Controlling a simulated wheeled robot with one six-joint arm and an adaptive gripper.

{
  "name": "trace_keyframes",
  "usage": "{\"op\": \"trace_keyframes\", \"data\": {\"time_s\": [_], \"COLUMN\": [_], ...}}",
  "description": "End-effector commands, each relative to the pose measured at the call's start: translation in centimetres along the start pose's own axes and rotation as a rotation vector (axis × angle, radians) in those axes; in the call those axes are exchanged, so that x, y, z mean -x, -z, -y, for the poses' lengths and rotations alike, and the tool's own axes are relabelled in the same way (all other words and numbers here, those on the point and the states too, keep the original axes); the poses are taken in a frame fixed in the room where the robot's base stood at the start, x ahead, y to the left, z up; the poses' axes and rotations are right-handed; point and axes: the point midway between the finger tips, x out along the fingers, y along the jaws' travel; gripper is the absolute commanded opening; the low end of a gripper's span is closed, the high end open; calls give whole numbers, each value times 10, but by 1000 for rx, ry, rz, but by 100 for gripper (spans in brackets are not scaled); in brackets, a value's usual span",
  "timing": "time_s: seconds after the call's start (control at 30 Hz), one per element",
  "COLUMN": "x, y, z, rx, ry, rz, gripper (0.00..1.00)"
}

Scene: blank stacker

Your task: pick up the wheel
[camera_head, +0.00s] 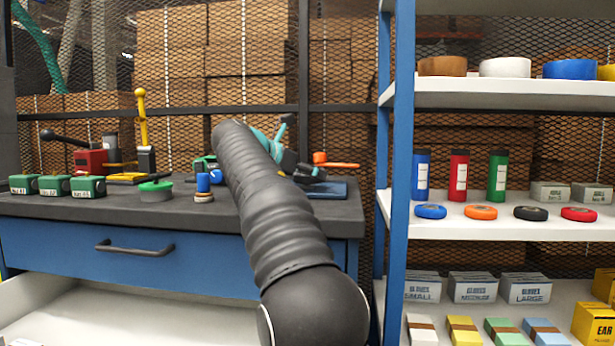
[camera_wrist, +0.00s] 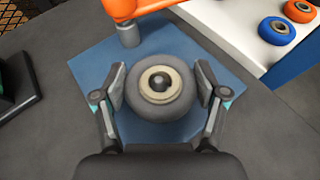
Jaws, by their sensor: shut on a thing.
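The wheel is a thick grey ring with a beige hub and a dark centre. In the wrist view the wheel (camera_wrist: 160,103) is between the two fingers of my gripper (camera_wrist: 162,85), which is shut on its left and right sides. It is over a blue mat (camera_wrist: 95,62); I cannot tell whether it still touches the mat. In the head view my gripper (camera_head: 300,170) is over the right end of the workbench, partly behind my arm. The wheel cannot be made out there. The blue mat (camera_head: 328,190) shows beside it.
An orange lever (camera_head: 340,165) with a grey end (camera_wrist: 129,36) is just beyond the wheel. The dark bench (camera_head: 110,205) holds several green blocks and small tools at left. A blue shelf rack (camera_head: 402,150) with tape rolls (camera_head: 431,211) stands close on the right.

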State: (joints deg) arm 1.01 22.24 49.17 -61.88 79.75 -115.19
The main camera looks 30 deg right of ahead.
Motion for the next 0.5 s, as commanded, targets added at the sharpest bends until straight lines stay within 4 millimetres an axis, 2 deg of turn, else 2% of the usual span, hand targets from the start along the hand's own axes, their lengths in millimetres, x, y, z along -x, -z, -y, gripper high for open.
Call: {"op": "trace_keyframes", "data": {"time_s": [0.27,0.5], "x": [15,18], "y": [-38,-60], "z": [0,45], "rx": [-1,-4], "ry": [-1,1], "rz": [1,1], "gripper": [30,30]}}
